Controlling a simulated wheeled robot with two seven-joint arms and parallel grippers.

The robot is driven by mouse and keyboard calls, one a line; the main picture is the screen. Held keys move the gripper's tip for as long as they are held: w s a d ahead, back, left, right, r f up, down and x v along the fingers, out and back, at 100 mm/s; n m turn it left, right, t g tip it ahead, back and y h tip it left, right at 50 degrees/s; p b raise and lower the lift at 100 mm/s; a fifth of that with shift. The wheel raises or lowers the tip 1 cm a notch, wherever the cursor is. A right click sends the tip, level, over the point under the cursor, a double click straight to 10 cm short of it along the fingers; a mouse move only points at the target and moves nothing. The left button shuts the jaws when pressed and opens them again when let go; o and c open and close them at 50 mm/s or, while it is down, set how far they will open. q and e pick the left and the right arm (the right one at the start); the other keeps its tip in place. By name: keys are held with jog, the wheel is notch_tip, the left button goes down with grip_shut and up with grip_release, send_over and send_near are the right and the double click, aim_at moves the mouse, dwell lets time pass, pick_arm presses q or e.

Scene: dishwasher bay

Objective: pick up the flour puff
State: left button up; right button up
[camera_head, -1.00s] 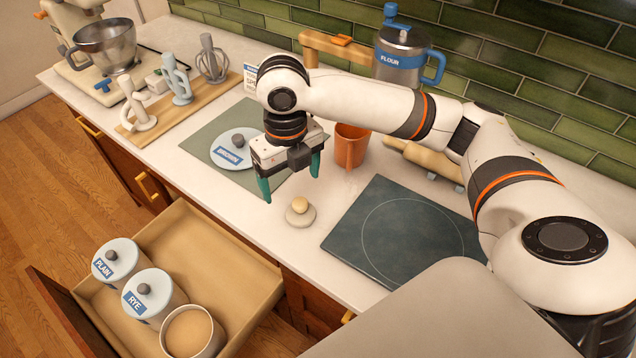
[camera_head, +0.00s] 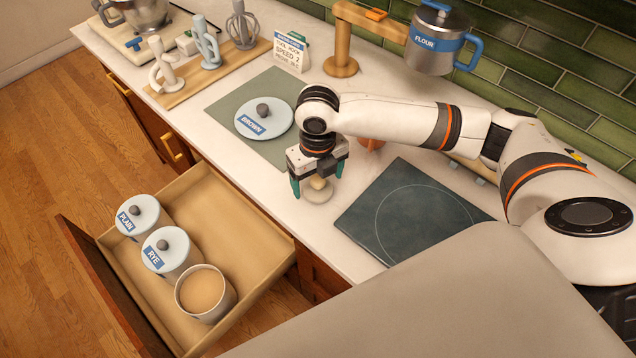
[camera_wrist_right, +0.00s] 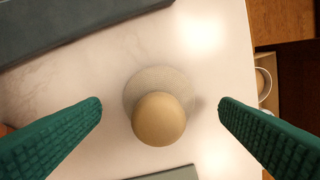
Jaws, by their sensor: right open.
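The flour puff, a tan rounded knob on a pale round base, stands on the white counter. In the head view the puff (camera_head: 317,188) is partly hidden behind my right gripper (camera_head: 318,188), which points down over it. In the right wrist view the puff (camera_wrist_right: 158,118) sits between the two green fingers of my right gripper (camera_wrist_right: 160,108). The fingers are apart, with a clear gap on each side of the puff. My left gripper is in neither view.
A dark square hob plate (camera_head: 410,212) lies right of the puff. A green mat (camera_head: 272,88) with a lid marked BROWN (camera_head: 264,118) lies behind-left. An open drawer (camera_head: 262,232) holds PLAIN and RYE canisters and an open tub (camera_head: 205,293). An orange cup (camera_head: 371,143) stands behind my right arm.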

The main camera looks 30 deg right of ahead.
aim_at(318, 178)
jog(key=shift+f, duration=0.85)
jog(key=shift+d, duration=0.1)
jog(key=shift+c, duration=0.6)
jog(key=c, duration=1)
jog(key=shift+o, duration=0.2)
jog(key=shift+r, duration=0.15)
notch_tip(318, 178, up, 10)
jog(key=shift+f+b, duration=0.1)
jog(key=shift+b, duration=0.5)
jog(key=shift+o, duration=1.4)
jog(key=shift+c, duration=1)
